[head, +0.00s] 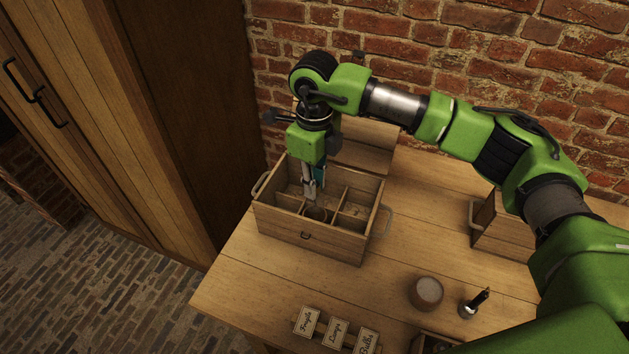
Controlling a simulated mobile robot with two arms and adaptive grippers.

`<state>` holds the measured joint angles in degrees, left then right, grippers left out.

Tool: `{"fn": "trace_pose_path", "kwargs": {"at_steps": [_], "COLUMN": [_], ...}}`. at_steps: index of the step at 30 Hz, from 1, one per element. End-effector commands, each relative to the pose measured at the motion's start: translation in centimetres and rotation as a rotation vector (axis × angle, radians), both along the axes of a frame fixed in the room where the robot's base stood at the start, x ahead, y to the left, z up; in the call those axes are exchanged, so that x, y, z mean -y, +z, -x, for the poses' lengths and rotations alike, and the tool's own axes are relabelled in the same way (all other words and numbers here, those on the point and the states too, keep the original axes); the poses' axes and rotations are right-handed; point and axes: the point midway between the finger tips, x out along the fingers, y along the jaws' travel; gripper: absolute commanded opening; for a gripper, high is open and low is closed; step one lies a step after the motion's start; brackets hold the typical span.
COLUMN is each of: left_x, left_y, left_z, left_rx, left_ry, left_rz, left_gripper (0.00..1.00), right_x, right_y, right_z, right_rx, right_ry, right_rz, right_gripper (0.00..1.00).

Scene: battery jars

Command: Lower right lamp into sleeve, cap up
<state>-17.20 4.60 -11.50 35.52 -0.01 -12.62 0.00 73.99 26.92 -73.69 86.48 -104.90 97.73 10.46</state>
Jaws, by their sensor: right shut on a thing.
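A wooden crate (284,226) with dividers and side handles stands on the table. A round brown sleeve (316,213) sits in a front compartment of it. My right gripper (311,190) points down into the crate, just above or at the sleeve's mouth. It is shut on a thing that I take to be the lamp. The fingers and the crate hide most of the lamp, so its cap and its exact tilt cannot be made out. I cannot tell whether it touches the sleeve. My left gripper is not in view.
A round jar with a pale top (427,291) and a small dark upright object with a metal base (474,303) stand at the front right. Lettered cards (335,330) line the front edge. Another wooden box (497,228) is at the right. A brick wall rises behind.

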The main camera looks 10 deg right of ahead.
Motion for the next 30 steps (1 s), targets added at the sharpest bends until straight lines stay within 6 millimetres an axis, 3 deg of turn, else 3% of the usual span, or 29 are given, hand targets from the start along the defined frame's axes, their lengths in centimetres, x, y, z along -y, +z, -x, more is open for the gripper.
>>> {"fn": "trace_pose_path", "kwargs": {"at_steps": [22, 30], "left_x": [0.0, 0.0], "left_y": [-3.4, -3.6], "left_z": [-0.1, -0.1], "left_rx": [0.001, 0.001], "left_ry": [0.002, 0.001], "left_rz": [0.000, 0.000], "left_gripper": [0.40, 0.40], "right_x": [0.0, 0.0], "right_y": [-4.0, -4.2], "right_z": [0.0, 0.0], "right_rx": [0.000, 0.000], "right_ry": [0.000, 0.000], "right_rz": [0.000, 0.000], "right_gripper": [0.00, 0.00]}}
